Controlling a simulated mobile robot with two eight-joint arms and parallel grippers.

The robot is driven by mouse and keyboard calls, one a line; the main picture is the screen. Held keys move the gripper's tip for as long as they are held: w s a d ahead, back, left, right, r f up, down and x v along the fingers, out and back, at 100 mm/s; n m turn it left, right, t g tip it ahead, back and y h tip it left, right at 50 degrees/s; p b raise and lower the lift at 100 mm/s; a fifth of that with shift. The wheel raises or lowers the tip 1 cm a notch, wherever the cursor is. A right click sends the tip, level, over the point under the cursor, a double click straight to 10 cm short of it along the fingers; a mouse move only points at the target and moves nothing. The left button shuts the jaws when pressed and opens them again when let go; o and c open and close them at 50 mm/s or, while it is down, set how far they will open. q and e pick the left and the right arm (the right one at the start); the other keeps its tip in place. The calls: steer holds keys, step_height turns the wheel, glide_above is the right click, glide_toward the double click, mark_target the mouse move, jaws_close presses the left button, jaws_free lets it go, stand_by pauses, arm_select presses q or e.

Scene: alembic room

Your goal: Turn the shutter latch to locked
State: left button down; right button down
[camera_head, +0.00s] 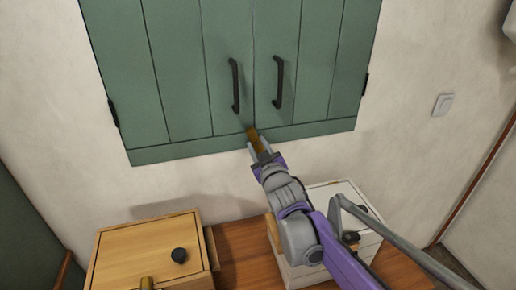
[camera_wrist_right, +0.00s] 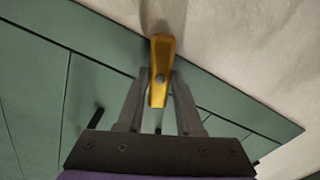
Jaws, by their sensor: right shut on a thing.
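The green shutters (camera_head: 190,70) are closed on the wall, with two dark vertical handles near the centre seam. The brass latch (camera_head: 253,133) is at the lower edge of the shutters, by the seam. The fingers hide part of the latch in the head view. My left gripper is not in view.
A wooden box (camera_head: 140,248) with a dark round knob stands below on the left. A white box (camera_head: 352,192) stands below on the right, partly behind my right arm. Both are on a wooden surface (camera_head: 238,250). A light switch (camera_head: 443,104) is on the right wall.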

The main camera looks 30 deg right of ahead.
steer(key=shift+m+b, duration=0.35)
steer(key=shift+m, duration=1.85)
steer(key=c, duration=0.6)
jaws_free()
steer(key=shift+o, duration=0.2)
steer(key=v, duration=1.1)
